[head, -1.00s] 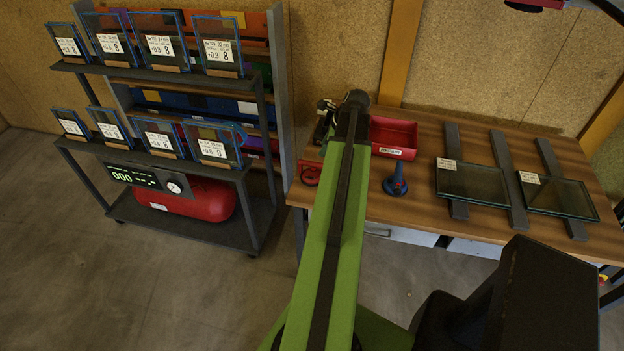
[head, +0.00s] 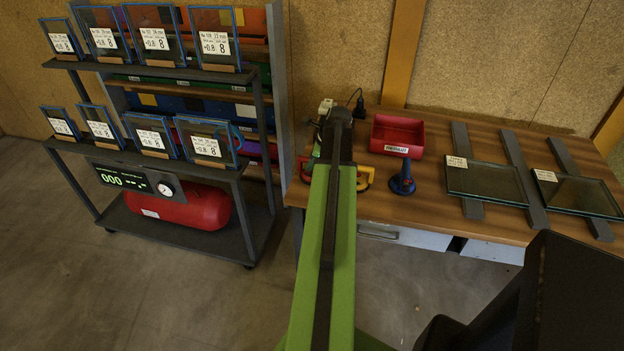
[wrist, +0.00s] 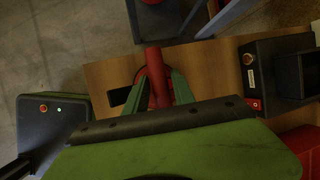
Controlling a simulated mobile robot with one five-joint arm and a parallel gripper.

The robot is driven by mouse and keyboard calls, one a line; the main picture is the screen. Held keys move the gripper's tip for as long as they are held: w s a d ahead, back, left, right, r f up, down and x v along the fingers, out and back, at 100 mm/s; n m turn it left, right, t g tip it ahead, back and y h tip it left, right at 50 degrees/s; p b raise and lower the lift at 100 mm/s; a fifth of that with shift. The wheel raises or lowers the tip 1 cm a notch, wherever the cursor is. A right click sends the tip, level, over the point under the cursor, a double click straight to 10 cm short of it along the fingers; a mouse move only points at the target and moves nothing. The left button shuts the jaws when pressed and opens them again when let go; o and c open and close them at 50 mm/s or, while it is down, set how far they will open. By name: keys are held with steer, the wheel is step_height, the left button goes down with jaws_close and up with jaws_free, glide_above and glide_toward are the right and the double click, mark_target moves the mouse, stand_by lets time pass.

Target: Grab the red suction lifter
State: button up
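The red suction lifter (wrist: 154,70) shows in the wrist view as a red upright bar with red parts beside its foot, on the wooden table. My gripper (wrist: 160,84) has its two green fingers apart, one on each side of the bar. I see no clear grip on it; whether the fingers touch it is hard to tell. In the head view, red parts (head: 305,166) show left of my arm's end, and a red and yellow piece (head: 365,177) shows right of it. My arm hides the middle and the fingertips there.
A blue suction lifter (head: 402,181) stands right of my arm. A red bin (head: 397,136) is behind it. Glass panes (head: 484,182) lie on dark rails at the right. A glass rack (head: 250,190) with a red tank stands left. A dark box (wrist: 50,118) shows in the wrist view.

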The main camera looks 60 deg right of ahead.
steer(key=shift+r, duration=0.1)
steer(key=shift+c, duration=0.3)
jaws_close()
stand_by(0.9)
